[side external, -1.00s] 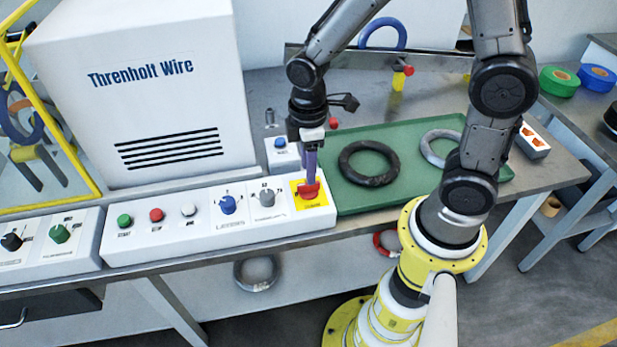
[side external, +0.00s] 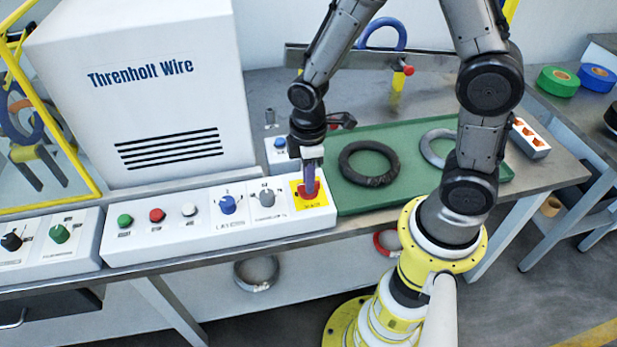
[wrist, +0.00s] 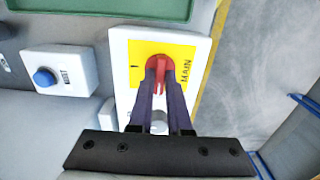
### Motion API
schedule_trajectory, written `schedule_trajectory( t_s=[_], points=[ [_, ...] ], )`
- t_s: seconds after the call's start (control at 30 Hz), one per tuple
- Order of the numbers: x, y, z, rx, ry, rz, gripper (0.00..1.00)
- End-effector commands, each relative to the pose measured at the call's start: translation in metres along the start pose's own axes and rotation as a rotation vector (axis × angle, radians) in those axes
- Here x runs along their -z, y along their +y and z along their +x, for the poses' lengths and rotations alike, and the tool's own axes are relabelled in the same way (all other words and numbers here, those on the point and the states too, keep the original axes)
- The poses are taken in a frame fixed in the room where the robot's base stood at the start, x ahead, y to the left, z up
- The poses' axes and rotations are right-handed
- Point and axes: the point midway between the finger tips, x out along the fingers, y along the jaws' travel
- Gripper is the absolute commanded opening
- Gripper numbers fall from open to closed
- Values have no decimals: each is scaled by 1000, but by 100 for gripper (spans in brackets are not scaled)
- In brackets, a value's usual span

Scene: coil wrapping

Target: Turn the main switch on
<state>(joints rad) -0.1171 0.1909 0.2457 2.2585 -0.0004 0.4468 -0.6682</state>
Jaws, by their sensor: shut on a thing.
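The main switch (wrist: 160,66) is a red rotary knob on a yellow plate (wrist: 184,53) marked MAIN. The plate sits at the right end of the white control panel (side external: 168,240). My gripper (wrist: 160,88) is shut on the red knob, with its two dark fingers on either side of the handle. In the side view my gripper (side external: 308,190) points down onto the knob (side external: 317,187), and its fingers partly hide it. In the wrist view the knob's handle lies along the fingers, and a "I" mark shows on the plate to its left.
Other knobs and buttons line the panel, including a blue knob (side external: 228,204) and a grey knob (side external: 267,198). A small box with a blue button (wrist: 44,77) stands close by. A green tray (side external: 400,193) with a black coil (side external: 345,160) lies right of the panel.

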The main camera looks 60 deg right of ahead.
Motion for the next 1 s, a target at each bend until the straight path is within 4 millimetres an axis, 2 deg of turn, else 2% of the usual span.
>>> schedule_trajectory(
  t_s=[0.3,0.53,1.0],
  points=[
    [0,0,0,0,1,7,0],
    [0,0,-1,-1,1,78,0],
    [0,0,-1,-1,2,471,0]
  ],
)
